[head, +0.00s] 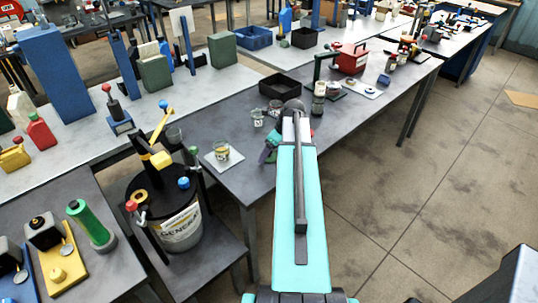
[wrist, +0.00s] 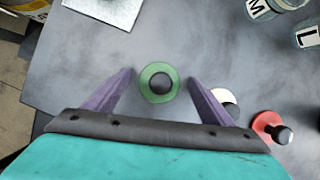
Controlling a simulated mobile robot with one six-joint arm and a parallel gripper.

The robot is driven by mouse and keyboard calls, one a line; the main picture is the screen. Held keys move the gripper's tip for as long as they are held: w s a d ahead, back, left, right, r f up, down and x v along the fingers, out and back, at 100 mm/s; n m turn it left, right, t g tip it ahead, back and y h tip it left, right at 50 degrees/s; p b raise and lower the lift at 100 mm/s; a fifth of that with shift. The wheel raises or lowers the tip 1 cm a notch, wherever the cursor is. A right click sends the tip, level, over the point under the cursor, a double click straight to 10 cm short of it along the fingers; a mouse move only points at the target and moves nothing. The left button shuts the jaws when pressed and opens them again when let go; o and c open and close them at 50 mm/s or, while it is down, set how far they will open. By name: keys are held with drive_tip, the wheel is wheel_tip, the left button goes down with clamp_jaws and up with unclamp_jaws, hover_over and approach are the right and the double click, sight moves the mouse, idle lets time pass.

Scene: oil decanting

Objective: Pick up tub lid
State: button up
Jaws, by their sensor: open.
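A round green lid (wrist: 147,77) with a black knob lies on the grey table in the wrist view. A white lid (wrist: 221,94) and a red lid (wrist: 262,123), each with a black knob, lie to its right. I cannot tell which of these is the tub lid. My gripper (wrist: 161,79) is open and empty, its purple fingers on either side of the green lid, with gaps on both sides. In the head view my gripper (head: 268,151) is low over the table, and my arm hides the lids.
Jars marked M (wrist: 260,9) and L (wrist: 307,36) stand at the top right of the wrist view. A jar on a white tile (head: 236,158) stands left of my gripper, and a black bin (head: 279,87) behind it. A large drum (head: 180,228) stands at the left.

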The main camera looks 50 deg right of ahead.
drive_tip(key=shift+c, duration=0.4)
drive_tip(key=c, duration=1)
drive_tip(key=shift+c, duration=0.2)
drive_tip(key=shift+r, duration=0.15)
drive_tip(key=shift+r+b, duration=0.9)
drive_tip(key=shift+r, duration=0.75)
drive_tip(key=s+a+b, duration=0.1)
drive_tip(key=s+b, duration=0.3)
drive_tip(key=s, duration=0.3)
drive_tip(key=s+a+r+b, duration=0.1)
drive_tip(key=s+b, duration=0.3)
drive_tip(key=s, duration=0.4)
drive_tip(key=shift+s+a+r+b, duration=0.15)
drive_tip(key=shift+s+a+b, duration=0.15)
drive_tip(key=shift+a, duration=0.45)
